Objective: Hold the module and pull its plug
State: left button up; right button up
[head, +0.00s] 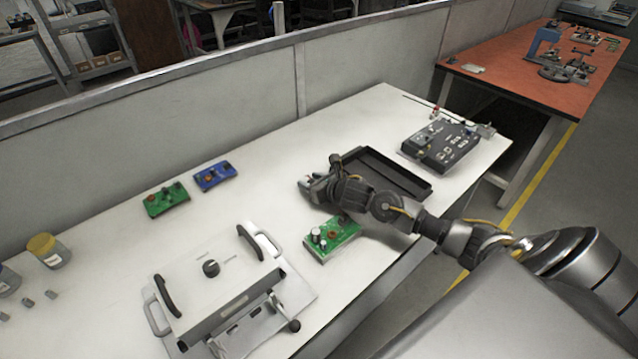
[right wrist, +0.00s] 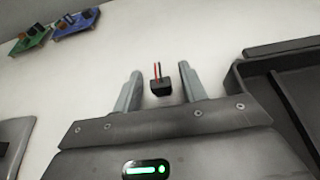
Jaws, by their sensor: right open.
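A small black plug (right wrist: 160,88) with short red and black wires shows between the two fingers of my right gripper (right wrist: 160,68) in the right wrist view. The fingers stand apart with a gap on each side of it. In the head view my right gripper (head: 305,184) is low over the white table, and the plug is hidden there. A green circuit module (head: 330,238) lies just in front of my right forearm. Another green module (head: 166,199) and a blue module (head: 214,176) lie farther left. I cannot tell which module the plug belongs to. My left gripper is out of view.
A black open tray (head: 388,172) lies just beyond my right arm. A dark panel device (head: 440,144) stands at the table's right end. A white fixture with black handles (head: 215,268) stands front left.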

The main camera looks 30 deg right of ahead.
jog(key=b+v, duration=0.1)
jog(key=v, duration=0.9)
jog(key=shift+s+d, duration=0.1)
jog(key=shift+s, duration=0.25)
jog(key=shift+s+r, duration=0.35)
jog(key=shift+s, duration=0.2)
